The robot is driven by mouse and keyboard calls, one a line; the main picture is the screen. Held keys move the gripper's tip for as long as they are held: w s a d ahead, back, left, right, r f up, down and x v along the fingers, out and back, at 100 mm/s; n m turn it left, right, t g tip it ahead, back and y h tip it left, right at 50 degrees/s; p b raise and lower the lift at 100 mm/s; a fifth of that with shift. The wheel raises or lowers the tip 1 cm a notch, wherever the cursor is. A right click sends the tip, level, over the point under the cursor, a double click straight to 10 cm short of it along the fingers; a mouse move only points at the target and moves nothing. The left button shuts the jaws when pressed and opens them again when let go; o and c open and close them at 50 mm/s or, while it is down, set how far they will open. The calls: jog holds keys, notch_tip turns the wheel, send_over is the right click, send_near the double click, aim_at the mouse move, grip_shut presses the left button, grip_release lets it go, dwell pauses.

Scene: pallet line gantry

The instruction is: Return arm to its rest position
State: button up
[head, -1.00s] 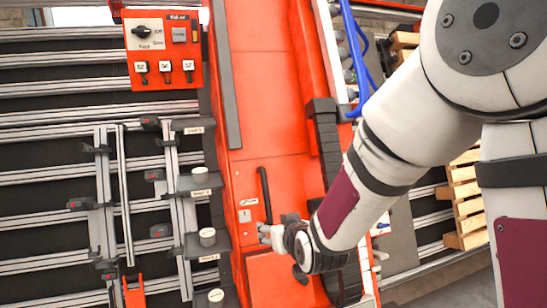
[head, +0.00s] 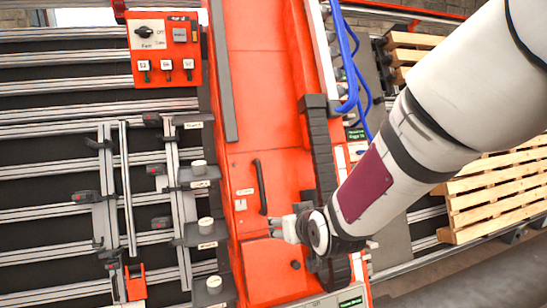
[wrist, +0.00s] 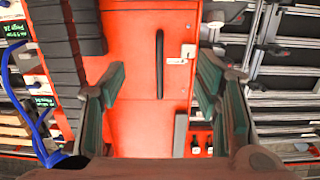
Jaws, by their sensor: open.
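My gripper (head: 284,228) is in front of the orange cabinet (head: 262,110), a little below and right of its black vertical handle (head: 261,188). In the wrist view my gripper (wrist: 165,88) is open, with its two green-padded fingers spread wide and nothing between them. The black handle (wrist: 159,62) shows beyond the fingers, apart from them. My arm reaches in from the upper right of the head view.
A red control box (head: 163,50) with a knob and switches hangs at upper left. Metal rails with clamps (head: 110,190) fill the left. Blue hoses (head: 350,60) hang near my arm. Wooden pallets (head: 495,190) stand at right, with clear floor at lower right.

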jog(key=s+d+r+m+g+h+b, duration=0.1)
jog(key=s+d+r+g+h+b, duration=0.1)
jog(key=s+d+r, duration=0.5)
jog(key=s+d+m+g, duration=0.1)
jog(key=s+d, duration=0.3)
jog(key=s, duration=0.5)
jog(key=s+d+m+g+h+b, duration=0.1)
jog(key=s+d, duration=0.3)
jog(key=s, duration=0.6)
jog(key=shift+d+g, duration=0.15)
jog(key=shift+g, duration=0.65)
jog(key=shift+w, duration=0.15)
